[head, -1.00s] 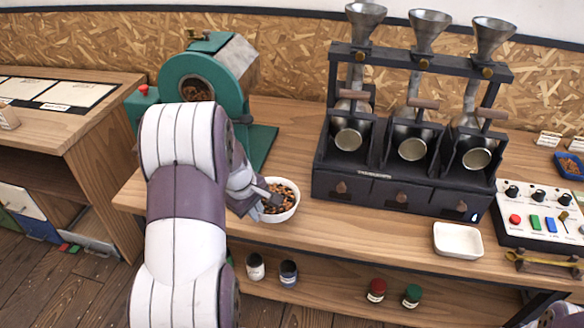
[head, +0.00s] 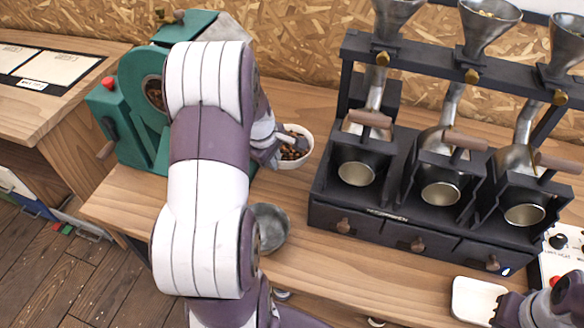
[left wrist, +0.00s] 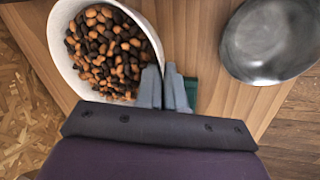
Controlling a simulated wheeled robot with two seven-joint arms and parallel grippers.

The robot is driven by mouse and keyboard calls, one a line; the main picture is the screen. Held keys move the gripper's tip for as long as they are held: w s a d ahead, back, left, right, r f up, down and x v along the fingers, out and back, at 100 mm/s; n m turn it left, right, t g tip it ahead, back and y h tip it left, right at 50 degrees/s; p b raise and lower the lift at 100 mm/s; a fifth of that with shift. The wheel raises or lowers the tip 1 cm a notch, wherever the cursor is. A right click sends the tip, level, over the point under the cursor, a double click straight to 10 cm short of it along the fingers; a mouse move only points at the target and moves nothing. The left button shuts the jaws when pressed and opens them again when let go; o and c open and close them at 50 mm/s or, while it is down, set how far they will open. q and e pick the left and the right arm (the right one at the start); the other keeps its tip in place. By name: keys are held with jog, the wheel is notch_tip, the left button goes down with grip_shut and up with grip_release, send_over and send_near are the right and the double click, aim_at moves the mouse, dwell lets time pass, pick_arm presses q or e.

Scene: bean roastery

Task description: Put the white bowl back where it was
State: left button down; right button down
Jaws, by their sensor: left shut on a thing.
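The white bowl (head: 306,146) is full of brown and dark beans and is partly behind my left gripper (head: 270,150) in the head view. It is between the green roaster and the dispenser rack. In the left wrist view, the gripper's fingers (left wrist: 166,88) are shut on the rim of the white bowl (left wrist: 62,52). I cannot tell whether the bowl is clear of the counter. My right gripper (head: 505,309) shows at the lower right, at the white square dish (head: 476,294); its fingers are not clear.
A grey metal bowl (head: 271,228) stands on the wooden counter (head: 120,205), partly behind my left arm; it also shows in the left wrist view (left wrist: 268,40). The green roaster (head: 133,115) stands left. The black dispenser rack (head: 410,230) stands right.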

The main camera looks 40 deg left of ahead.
pick_arm(q)
notch_tip(320, 180, down, 9)
jog(key=shift+s+f+b, duration=0.1)
jog(key=shift+f+b, duration=0.1)
jog(key=shift+b, duration=0.6)
jog(key=shift+f, duration=0.3)
jog(key=c, duration=1.3)
grip_release()
jog(key=shift+o, duration=0.2)
jog(key=shift+r, duration=0.3)
jog(key=p+v, duration=0.1)
jog(key=v, duration=0.6)
jog(key=shift+s+r, duration=0.1)
